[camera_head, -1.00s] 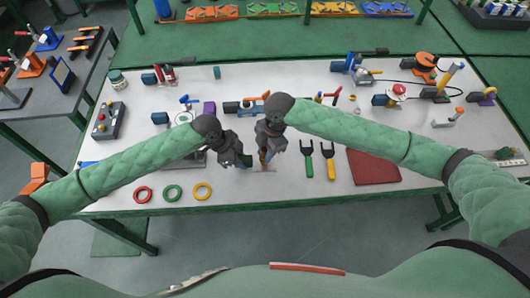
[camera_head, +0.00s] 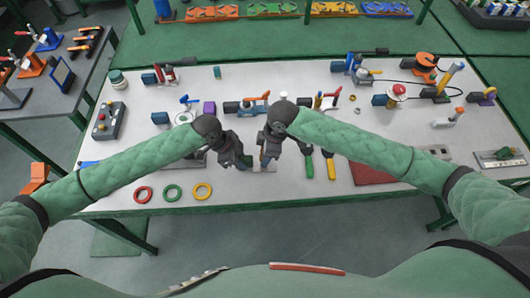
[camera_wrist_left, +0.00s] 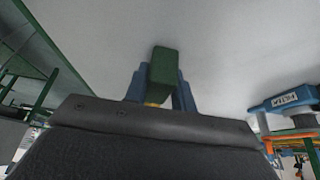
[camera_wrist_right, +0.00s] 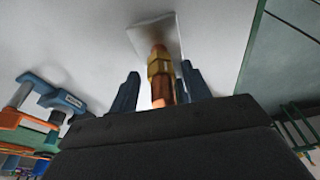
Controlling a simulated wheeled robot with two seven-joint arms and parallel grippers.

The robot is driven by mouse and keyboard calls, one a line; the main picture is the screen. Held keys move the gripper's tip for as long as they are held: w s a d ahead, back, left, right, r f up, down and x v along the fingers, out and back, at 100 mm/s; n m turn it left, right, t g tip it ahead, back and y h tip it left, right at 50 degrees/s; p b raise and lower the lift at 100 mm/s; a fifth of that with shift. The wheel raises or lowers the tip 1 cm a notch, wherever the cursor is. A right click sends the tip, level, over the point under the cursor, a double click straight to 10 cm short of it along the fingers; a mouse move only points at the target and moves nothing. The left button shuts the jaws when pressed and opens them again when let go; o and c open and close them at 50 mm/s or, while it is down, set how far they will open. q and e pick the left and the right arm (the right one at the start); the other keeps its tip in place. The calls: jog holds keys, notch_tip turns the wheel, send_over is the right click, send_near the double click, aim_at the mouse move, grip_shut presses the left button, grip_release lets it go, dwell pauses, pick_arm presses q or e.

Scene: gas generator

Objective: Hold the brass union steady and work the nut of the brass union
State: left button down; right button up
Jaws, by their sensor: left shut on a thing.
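The brass union (camera_wrist_right: 159,68) shows in the right wrist view, with a copper-coloured pipe below it in the picture and a pale base plate (camera_wrist_right: 153,32) behind. My right gripper (camera_head: 265,160) has its blue fingers apart on both sides of the union and pipe, with gaps visible. My left gripper (camera_head: 245,162) is shut on a green block (camera_wrist_left: 165,66), with a bit of brass colour at its lower end. I cannot tell how this block joins the union. In the head view the grippers and wrists hide most of the union.
Green- and yellow-handled tools (camera_head: 309,166) lie right of my right gripper, partly under my arm. A dark red mat (camera_head: 372,174) is farther right. Red, green and yellow rings (camera_head: 173,193) lie at the front left. Several devices line the back of the table (camera_head: 235,201).

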jog(key=shift+o, duration=0.3)
jog(key=shift+r, duration=0.1)
jog(key=shift+a+r+v, duration=0.1)
jog(key=shift+a+v, duration=0.15)
jog(key=shift+v, duration=0.9)
jog(key=shift+a+r+v, duration=0.1)
jog(key=shift+a+v, duration=0.2)
jog(key=shift+v, duration=0.8)
jog(key=shift+a+v, duration=0.25)
jog(key=shift+v, duration=0.9)
jog(key=shift+w, duration=0.1)
jog(key=shift+c, duration=0.8)
